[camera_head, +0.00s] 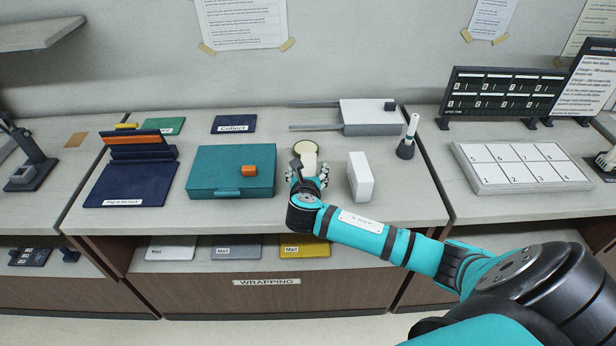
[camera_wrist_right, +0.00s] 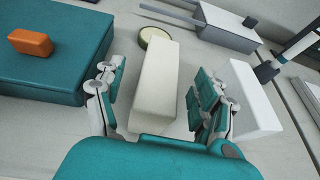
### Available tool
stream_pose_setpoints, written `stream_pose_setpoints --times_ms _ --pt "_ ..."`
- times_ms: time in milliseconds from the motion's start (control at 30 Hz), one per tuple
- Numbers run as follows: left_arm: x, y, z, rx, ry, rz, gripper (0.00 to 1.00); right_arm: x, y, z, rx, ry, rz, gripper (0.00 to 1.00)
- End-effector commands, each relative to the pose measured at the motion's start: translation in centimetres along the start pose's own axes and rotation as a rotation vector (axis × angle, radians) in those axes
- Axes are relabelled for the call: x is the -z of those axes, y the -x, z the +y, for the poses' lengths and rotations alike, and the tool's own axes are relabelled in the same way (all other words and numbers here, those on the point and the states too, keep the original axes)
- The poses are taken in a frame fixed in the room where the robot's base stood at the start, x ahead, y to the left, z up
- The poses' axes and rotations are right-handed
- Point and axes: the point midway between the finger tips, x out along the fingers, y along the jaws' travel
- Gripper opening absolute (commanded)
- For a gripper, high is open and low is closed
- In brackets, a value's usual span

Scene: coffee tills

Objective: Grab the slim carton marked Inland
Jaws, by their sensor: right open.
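A slim cream carton (camera_wrist_right: 157,82) lies between the spread fingers of my right gripper (camera_wrist_right: 155,92) in the right wrist view. The fingers stand on both sides of it with gaps, so the gripper is open. In the head view the carton (camera_head: 309,160) shows just beyond my right gripper (camera_head: 308,176), which covers its near part. A white carton (camera_head: 360,177) stands upright to the right of the gripper, and it also shows in the right wrist view (camera_wrist_right: 250,98). I cannot read the word Inland on either carton. My left gripper is out of view.
A teal case (camera_head: 228,182) with an orange block (camera_head: 249,171) lies left of the gripper. A round cream-topped disc (camera_head: 305,147) sits behind the cream carton. A grey box with rods (camera_head: 370,118) and a pen holder (camera_head: 406,149) stand farther back.

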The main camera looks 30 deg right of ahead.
Motion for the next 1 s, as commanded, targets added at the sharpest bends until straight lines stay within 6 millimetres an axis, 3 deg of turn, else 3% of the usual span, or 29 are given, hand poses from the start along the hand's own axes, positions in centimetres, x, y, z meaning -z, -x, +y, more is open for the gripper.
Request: stream_pose_setpoints --times_ms 233,533,1000 --pt "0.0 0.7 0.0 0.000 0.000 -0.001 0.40 -0.1 -3.3 -0.1 0.003 0.000 0.000 0.71" --pt "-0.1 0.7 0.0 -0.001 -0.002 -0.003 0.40 -0.1 -3.9 -0.1 0.000 0.000 0.000 0.71" --pt "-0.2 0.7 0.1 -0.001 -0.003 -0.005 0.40 -0.1 -3.8 -0.1 0.001 0.000 0.000 0.11"
